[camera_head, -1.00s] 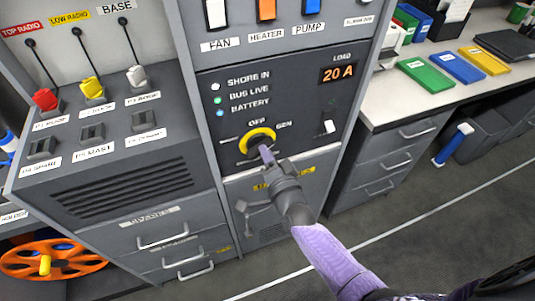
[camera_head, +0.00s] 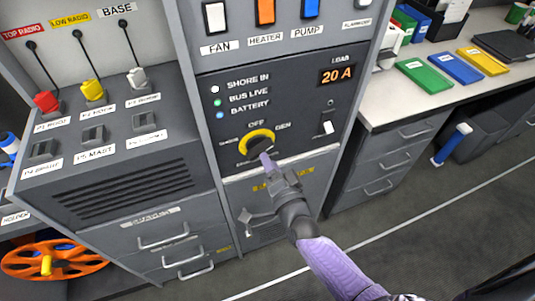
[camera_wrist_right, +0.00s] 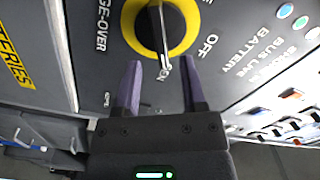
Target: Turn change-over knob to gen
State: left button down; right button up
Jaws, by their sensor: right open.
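The change-over knob (camera_head: 259,144) is a black bar knob on a yellow round plate, on the dark front panel of the grey cabinet. OFF is printed above it and GEN at its upper right. In the right wrist view the knob (camera_wrist_right: 154,27) has its bar with a white line running down toward the gripper. My right gripper (camera_head: 267,161) is just below the knob in the head view. Its two purple fingers (camera_wrist_right: 160,80) are open in the wrist view, with their tips near the yellow plate and the bar's lower end between them. My left gripper is out of view.
A small toggle switch (camera_head: 328,128) and a 20 A display (camera_head: 337,75) are right of the knob. Indicator lights are at its upper left, and colored rocker switches are above. A counter (camera_head: 405,100) with colored folders stands at the right.

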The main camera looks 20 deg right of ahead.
jog(key=s+a+f+n+g+y+p, duration=0.1)
jog(key=s+a+n+g+y, duration=0.35)
jog(key=s+n+g, duration=0.65)
jog(key=s+d+r+n+g+h, duration=0.1)
jog(key=s+d+g+h, duration=0.15)
jog(key=s, duration=0.45)
jog(key=s+d+r+n+g+h, duration=0.2)
jog(key=s+d, duration=0.1)
jog(key=s, duration=0.3)
notch_tip(320, 180, down, 17)
jog(key=s, duration=0.3)
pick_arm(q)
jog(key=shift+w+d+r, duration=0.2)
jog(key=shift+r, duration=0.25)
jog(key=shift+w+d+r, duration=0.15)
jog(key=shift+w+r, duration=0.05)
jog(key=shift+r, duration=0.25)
pick_arm(e)
jog(key=s+d+f+g+h, duration=0.1)
jog(key=s+d+f, duration=0.3)
jog(key=s+f, duration=0.7)
jog(key=s+g, duration=0.1)
jog(key=s, duration=0.2)
jog(key=shift+s+d+f, duration=0.15)
jog(key=shift+s+f, duration=0.1)
jog(key=shift+f, duration=0.1)
